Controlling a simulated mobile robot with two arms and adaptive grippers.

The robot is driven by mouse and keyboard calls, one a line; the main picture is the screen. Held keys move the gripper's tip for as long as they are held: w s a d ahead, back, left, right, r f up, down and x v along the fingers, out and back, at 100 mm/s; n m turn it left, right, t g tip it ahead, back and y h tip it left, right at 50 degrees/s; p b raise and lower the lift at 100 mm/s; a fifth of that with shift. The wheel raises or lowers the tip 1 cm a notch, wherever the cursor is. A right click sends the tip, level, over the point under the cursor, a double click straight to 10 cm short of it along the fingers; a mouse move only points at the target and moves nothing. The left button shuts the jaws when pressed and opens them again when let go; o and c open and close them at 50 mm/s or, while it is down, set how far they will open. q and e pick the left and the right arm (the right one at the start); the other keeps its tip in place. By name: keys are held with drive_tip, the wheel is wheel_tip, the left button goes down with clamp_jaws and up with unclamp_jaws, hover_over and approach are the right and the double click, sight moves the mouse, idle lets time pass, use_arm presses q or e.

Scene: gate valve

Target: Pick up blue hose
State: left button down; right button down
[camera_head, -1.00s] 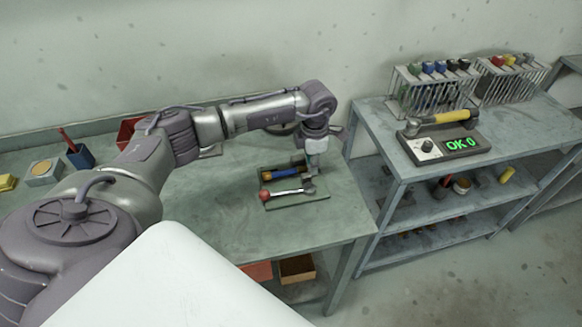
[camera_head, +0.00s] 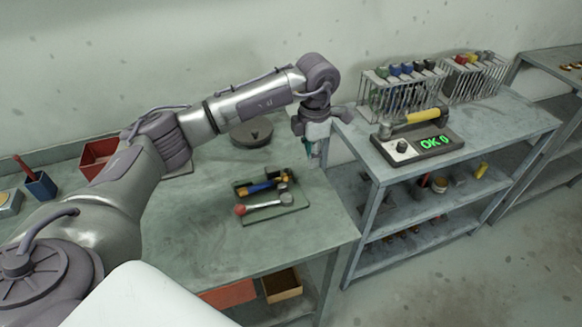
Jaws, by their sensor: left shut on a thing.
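My left gripper (camera_head: 311,143) is raised over the right part of the workbench, beyond and right of the tool tray (camera_head: 297,208). It is shut on a small blue-green thing (camera_head: 309,150), mostly hidden by the fingers. I cannot tell whether this is the blue hose. On the tray lie a tool with a blue and yellow handle (camera_head: 260,187) and a metal tool with a red ball end (camera_head: 264,205). The left wire rack (camera_head: 371,101) holds several items with green, blue and black ends. My right gripper is not in view.
A shelf unit (camera_head: 375,173) stands right of the bench, carrying a tester (camera_head: 433,145) with a green "OK 0" display. A dark round disc (camera_head: 251,133) lies behind the tray. A red bin (camera_head: 99,158) and blue cup (camera_head: 41,185) stand at left. The bench front is clear.

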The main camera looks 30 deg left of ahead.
use_arm(q)
drive_tip(key=w+d+r+b, duration=0.1)
drive_tip(key=d+r, duration=0.2)
drive_tip(key=d, duration=0.2)
drive_tip(key=shift+w+d+r, duration=0.15)
drive_tip(key=shift+w+d, duration=0.05)
drive_tip(key=shift+c, duration=1.9)
unclamp_jaws()
drive_tip(key=shift+r, duration=0.1)
